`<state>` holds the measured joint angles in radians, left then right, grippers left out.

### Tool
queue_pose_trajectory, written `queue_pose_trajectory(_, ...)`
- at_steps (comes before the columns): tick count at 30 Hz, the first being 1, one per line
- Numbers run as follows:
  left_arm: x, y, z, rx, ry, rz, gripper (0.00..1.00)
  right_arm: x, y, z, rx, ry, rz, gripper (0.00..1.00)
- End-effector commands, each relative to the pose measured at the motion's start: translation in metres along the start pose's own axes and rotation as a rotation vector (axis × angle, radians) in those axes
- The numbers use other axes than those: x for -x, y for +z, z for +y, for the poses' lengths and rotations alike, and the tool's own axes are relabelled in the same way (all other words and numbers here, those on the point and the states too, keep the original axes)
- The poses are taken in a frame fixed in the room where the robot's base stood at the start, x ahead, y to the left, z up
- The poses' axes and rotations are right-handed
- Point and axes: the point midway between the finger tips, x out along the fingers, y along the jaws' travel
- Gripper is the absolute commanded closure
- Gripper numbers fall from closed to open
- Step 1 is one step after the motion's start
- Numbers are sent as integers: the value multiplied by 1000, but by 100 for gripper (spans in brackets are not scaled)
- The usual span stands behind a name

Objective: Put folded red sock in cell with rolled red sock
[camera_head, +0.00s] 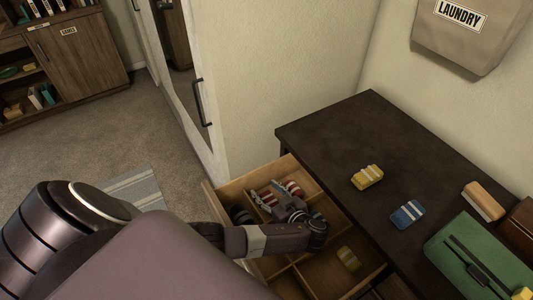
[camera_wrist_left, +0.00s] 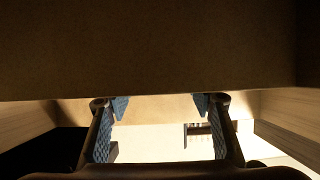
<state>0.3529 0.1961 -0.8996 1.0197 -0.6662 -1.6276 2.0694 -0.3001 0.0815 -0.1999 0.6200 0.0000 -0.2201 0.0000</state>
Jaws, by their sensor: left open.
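The open wooden drawer (camera_head: 222,196) is divided into cells. A red-and-white striped sock (camera_head: 293,188) lies in its far part, and another red-and-white striped piece (camera_head: 263,198) lies just left of it, by my gripper. I cannot tell for sure which is folded and which is rolled, or whether a divider runs between them. My left gripper (camera_head: 284,207) is down at the drawer, just nearer than the red socks, and partly hides the cells. In the left wrist view its two fingers (camera_wrist_left: 163,108) are apart with no sock between them. My right gripper is not in view.
A dark sock (camera_head: 240,214) and a yellow sock (camera_head: 348,258) lie in other cells. On the dark dresser top (camera_head: 335,130) are a yellow sock (camera_head: 367,177), a blue sock (camera_head: 407,214), a brush (camera_head: 483,201) and a green mat (camera_head: 450,250). A laundry bag (camera_head: 465,40) hangs above.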

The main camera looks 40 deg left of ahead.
Motion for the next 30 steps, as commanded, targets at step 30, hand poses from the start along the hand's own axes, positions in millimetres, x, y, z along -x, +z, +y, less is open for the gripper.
queue_pose_trajectory(30, 122, -5, 0, 1, 0, 0, 50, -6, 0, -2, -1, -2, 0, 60)
